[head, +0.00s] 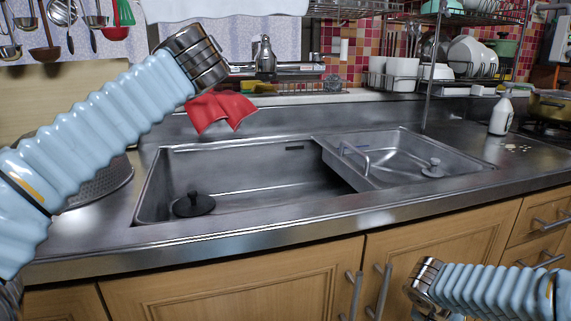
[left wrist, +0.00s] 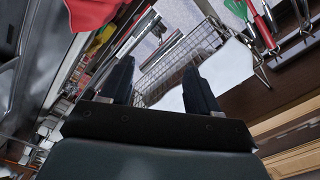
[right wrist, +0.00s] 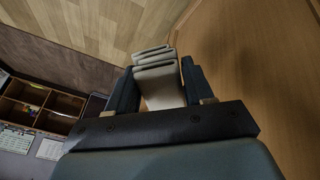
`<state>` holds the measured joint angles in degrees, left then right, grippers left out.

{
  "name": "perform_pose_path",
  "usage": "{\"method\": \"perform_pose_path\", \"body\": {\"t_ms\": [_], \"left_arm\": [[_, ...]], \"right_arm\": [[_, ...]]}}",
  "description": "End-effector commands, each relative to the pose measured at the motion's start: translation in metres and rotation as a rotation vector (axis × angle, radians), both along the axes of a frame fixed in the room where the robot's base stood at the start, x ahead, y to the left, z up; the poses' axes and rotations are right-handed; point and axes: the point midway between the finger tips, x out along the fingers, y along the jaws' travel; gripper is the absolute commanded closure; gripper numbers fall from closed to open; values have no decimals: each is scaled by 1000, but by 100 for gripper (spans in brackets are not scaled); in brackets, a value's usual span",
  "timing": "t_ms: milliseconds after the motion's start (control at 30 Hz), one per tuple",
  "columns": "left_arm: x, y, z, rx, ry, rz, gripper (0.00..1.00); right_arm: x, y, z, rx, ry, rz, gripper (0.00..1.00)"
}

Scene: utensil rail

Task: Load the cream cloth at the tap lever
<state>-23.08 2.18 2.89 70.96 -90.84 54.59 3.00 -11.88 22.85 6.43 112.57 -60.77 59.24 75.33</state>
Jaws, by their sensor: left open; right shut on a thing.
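The cream cloth (right wrist: 158,85) appears pale and folded in the right wrist view. My right gripper (right wrist: 156,76) is shut on it. In the head view my right arm is low at the right, in front of the cabinet doors, and the cloth does not show there. The tap (head: 265,62) stands behind the sink with its lever (head: 264,43) on top. My left arm reaches up near the tap from the left. My left gripper (left wrist: 157,72) is open in the left wrist view, with nothing clearly between its fingers.
The steel sink (head: 250,215) holds a black stopper (head: 194,204) and an inset tray (head: 400,160). A white bottle (head: 502,115) stands at the right. Utensils (head: 60,15) hang at upper left.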

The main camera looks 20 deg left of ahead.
Motion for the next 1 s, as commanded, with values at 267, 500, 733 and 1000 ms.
{"method": "perform_pose_path", "body": {"t_ms": [267,500,733,1000], "left_arm": [[49,31,4,1,2,3,39],[83,51,3,1,1,1,39],[92,57,0,0,0,-1,39],[92,57,0,0,0,-1,51]], "right_arm": [[0,0,21,0,0,0,73],[0,0,36,0,0,0,73],[0,0,38,0,0,0,73],[0,0,37,0,0,0,73]]}}
